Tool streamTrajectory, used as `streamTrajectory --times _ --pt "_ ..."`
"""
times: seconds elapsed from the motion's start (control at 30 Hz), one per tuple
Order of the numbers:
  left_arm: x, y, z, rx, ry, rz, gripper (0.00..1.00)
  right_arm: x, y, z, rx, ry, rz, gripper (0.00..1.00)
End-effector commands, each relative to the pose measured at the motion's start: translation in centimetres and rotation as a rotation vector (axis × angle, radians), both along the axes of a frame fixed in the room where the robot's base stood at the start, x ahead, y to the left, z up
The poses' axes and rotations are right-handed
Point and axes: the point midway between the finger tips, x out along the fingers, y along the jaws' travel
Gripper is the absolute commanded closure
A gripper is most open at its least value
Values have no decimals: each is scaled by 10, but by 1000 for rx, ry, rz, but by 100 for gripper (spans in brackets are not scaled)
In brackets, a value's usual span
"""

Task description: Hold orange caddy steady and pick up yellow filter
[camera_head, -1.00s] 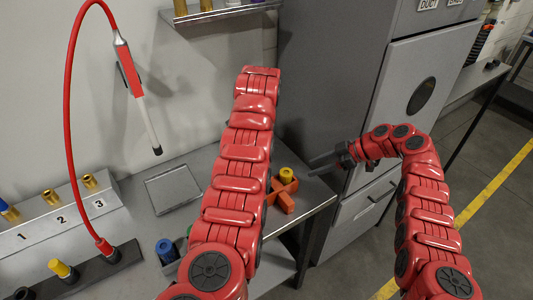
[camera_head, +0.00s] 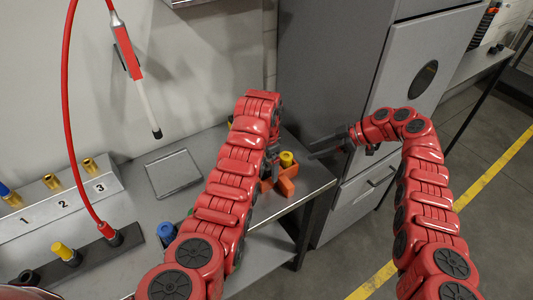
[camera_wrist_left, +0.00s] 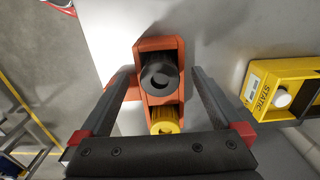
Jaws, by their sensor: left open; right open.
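The orange caddy (camera_head: 287,186) sits near the right front corner of the grey table, partly hidden by my left arm. The yellow filter (camera_head: 286,158) stands upright in it. The left wrist view shows the caddy (camera_wrist_left: 156,44) from above with a black cylinder (camera_wrist_left: 159,75) and the yellow filter (camera_wrist_left: 165,121) in it. My left gripper (camera_wrist_left: 160,72) is open, its fingers on either side of the caddy; contact cannot be told. My right gripper (camera_head: 330,145) is open and empty, to the right of the yellow filter and apart from it.
A yellow box marked STATIC (camera_wrist_left: 285,88) lies beside the caddy in the left wrist view. A grey cabinet (camera_head: 320,80) stands behind and right of the table. A flat grey plate (camera_head: 172,173) and a blue cylinder (camera_head: 166,232) are left of my left arm.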

Motion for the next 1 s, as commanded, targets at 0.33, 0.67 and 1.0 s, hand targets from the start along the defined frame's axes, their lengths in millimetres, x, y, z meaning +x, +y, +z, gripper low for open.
streamTrajectory --times 0.33,0.67,1.0 --pt "0 0 -47 2 0 0 0 0 0 0 0 0 0 50" --pt "1 0 -50 2 -4 -1 0 0 0 0 0 0 0 50" --pt "1 0 -50 2 -4 -1 58 0 0 0 0 0 0 50"
